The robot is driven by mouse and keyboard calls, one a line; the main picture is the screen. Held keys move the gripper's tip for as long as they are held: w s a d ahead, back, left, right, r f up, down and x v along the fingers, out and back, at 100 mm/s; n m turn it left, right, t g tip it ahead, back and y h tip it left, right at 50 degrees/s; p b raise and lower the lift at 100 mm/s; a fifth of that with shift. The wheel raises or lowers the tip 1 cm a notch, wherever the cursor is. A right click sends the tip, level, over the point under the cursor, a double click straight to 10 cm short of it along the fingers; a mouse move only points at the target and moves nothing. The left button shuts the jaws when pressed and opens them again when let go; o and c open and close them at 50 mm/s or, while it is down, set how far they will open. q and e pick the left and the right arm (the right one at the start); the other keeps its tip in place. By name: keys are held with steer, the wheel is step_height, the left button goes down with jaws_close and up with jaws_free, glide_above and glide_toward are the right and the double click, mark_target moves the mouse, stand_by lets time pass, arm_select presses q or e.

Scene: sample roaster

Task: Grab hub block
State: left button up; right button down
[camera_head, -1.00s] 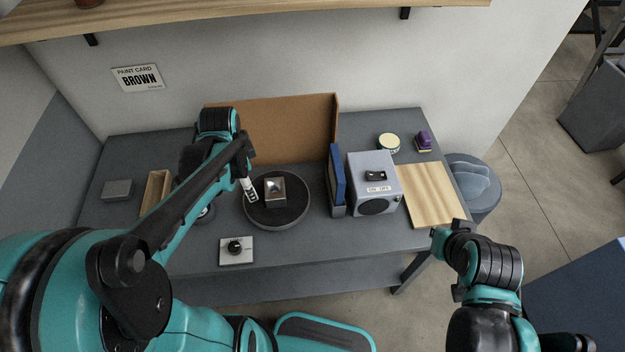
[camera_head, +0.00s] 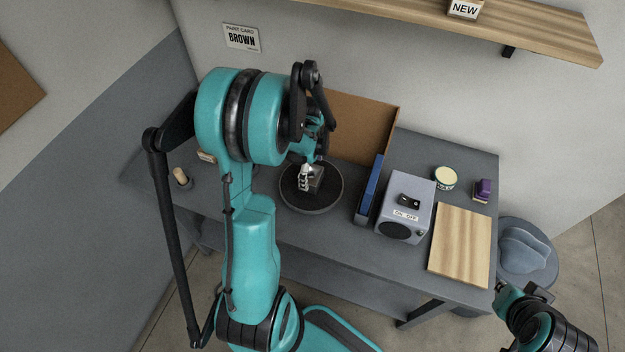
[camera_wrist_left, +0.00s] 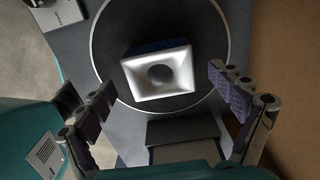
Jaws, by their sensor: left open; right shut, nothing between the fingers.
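The hub block, a silvery square block with a round dark hollow in its top, sits on the dark round turntable (camera_head: 318,205). The block (camera_head: 317,182) is partly covered by my left gripper (camera_head: 307,178) in the head view. In the left wrist view the block (camera_wrist_left: 160,74) shows whole, on the turntable (camera_wrist_left: 205,30). My left gripper (camera_wrist_left: 163,88) is open, its two fingers apart on either side of the block's picture, with no contact visible. My right gripper (camera_head: 505,294) is shut and empty, off the table at the lower right.
A blue upright panel (camera_head: 369,188) and a grey box with an on/off label (camera_head: 405,205) stand right of the turntable. A brown board (camera_head: 362,125) stands behind it. A wooden board (camera_head: 460,245), a round tin (camera_head: 445,178) and a purple item (camera_head: 482,190) lie farther right.

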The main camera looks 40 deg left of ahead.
arm_select(q)
step_height(320, 180, down, 2)
steer(key=shift+f, duration=0.2)
steer(key=shift+r, duration=0.1)
steer(key=c, duration=1.8)
steer(key=shift+r, duration=0.1)
